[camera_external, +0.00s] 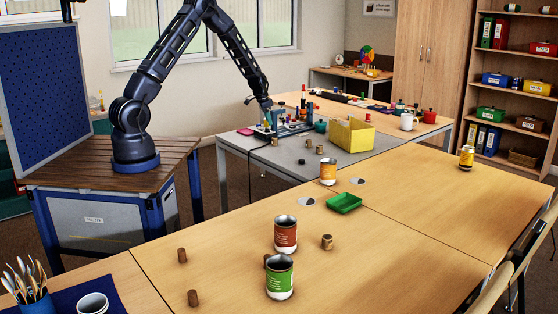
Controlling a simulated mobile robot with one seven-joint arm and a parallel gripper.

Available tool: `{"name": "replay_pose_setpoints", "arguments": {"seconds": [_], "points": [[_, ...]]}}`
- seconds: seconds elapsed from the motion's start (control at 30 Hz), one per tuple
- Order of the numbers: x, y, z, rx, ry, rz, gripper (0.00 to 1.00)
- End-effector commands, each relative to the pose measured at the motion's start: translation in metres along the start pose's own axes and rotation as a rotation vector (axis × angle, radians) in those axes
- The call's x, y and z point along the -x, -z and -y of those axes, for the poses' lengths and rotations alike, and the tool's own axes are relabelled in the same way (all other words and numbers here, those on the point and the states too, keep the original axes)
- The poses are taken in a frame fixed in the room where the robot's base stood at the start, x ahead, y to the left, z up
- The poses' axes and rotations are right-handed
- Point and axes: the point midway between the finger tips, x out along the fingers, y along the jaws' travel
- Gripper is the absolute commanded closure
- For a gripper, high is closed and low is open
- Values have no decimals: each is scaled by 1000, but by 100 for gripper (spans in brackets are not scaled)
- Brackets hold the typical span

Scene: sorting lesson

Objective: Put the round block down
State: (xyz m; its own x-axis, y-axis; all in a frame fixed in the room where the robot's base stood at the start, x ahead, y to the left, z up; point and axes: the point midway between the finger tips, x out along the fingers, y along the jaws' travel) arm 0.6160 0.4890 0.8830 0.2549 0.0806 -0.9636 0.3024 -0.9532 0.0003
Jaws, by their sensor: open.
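My gripper (272,128) reaches down over the far grey table section, among small coloured items there. It is small in view; its jaws are open, and I make out no block between them. Several small round wooden blocks are in view, and I cannot tell which one the task means. One round block (274,141) is on the grey section just below my gripper. Others are a block (308,143) and a block (301,161) to its right. Darker round blocks stand on the near table, one at the left (182,255) and one nearer (193,297).
A yellow box (351,135) stands right of my gripper. A green tray (345,204), an orange can (328,172), a red-brown can (285,236) and a green can (279,278) are on the nearer tables. The right table is mostly clear apart from a yellow can (466,158).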

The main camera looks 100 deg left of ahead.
Motion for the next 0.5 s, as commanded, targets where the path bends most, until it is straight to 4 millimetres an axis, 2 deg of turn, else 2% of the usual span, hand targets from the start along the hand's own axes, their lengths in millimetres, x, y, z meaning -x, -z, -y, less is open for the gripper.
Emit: {"name": "replay_pose_setpoints", "arguments": {"seconds": [0.17,0.27,0.37,0.5], "points": [[1,0,-1,-1,0,0,49],[10,6,-11,-8,-2,-4,49],[32,15,-34,-22,-7,-11,49],[78,30,-84,-47,-20,-23,49]]}}
